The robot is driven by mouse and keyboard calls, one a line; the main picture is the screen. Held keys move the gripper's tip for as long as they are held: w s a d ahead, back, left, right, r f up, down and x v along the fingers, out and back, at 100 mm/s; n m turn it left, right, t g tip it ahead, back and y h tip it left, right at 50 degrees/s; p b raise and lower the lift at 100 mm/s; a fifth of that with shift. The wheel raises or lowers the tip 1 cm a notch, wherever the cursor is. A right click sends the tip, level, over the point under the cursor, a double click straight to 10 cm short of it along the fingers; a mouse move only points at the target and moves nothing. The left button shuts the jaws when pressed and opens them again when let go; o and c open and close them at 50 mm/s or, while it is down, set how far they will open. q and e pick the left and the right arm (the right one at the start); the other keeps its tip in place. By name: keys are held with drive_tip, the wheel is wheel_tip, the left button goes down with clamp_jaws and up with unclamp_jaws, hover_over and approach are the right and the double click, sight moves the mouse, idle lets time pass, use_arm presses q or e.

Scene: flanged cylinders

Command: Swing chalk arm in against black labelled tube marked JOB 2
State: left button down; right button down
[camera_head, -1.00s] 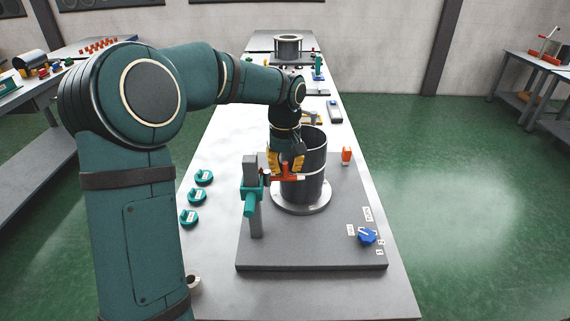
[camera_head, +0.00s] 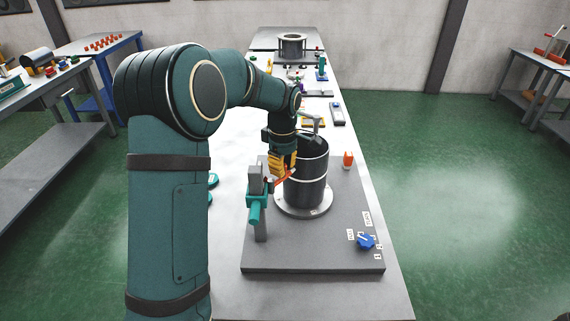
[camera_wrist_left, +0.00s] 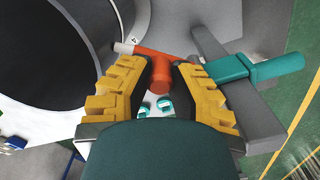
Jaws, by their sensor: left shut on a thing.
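The black tube (camera_head: 306,178) stands upright on a pale round flange on a dark grey plate. Its dark open mouth and wall (camera_wrist_left: 42,50) fill the left of the wrist view. I cannot read a JOB 2 label on it. The orange chalk arm (camera_head: 282,178) reaches from a teal clamp (camera_head: 257,200) on a grey post, left of the tube. In the wrist view its white tip (camera_wrist_left: 123,48) points at the tube wall; I cannot tell whether they touch. My left gripper (camera_head: 283,164) is shut on the chalk arm's orange handle (camera_wrist_left: 160,75). My right gripper is not in view.
Teal pieces (camera_wrist_left: 165,105) lie on the bench, partly hidden by my arm in the head view. Another flanged cylinder (camera_head: 292,46) stands far back.

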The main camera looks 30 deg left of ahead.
use_arm(q)
drive_tip(key=shift+a+n, duration=0.15)
drive_tip(key=shift+n, duration=0.25)
idle(0.3)
drive_tip(key=c, duration=0.8)
unclamp_jaws()
